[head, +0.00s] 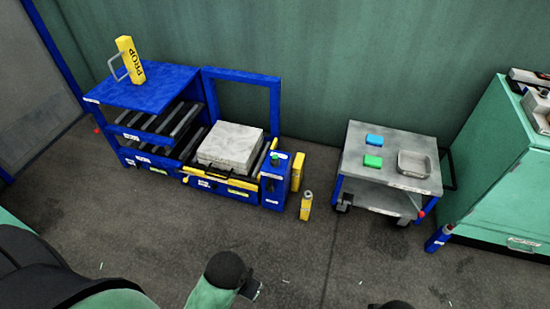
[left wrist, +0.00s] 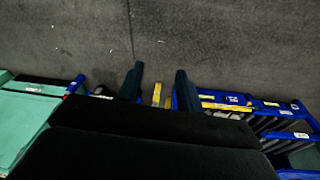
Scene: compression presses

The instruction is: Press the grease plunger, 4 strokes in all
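I cannot tell for sure which part is the grease plunger. A blue box (head: 274,184) with a green top (head: 274,157) stands at the front right corner of the blue press frame. A short yellow cylinder (head: 306,207) with a grey top stands upright on the floor beside it. My left gripper (head: 256,291) is low in the head view, apart from these things. In the left wrist view its two fingers (left wrist: 159,85) are spread, with nothing held. Yellow shapes (left wrist: 157,94) show far beyond them. Only a dark tip of my right arm shows; its gripper is hidden.
The blue press frame (head: 243,77) holds a grey block (head: 230,146); a yellow PROP post (head: 130,60) stands on the rack. A grey cart (head: 395,138) carries blue and green blocks and a tray. A teal cabinet (head: 490,160) stands right. Floor in front is clear.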

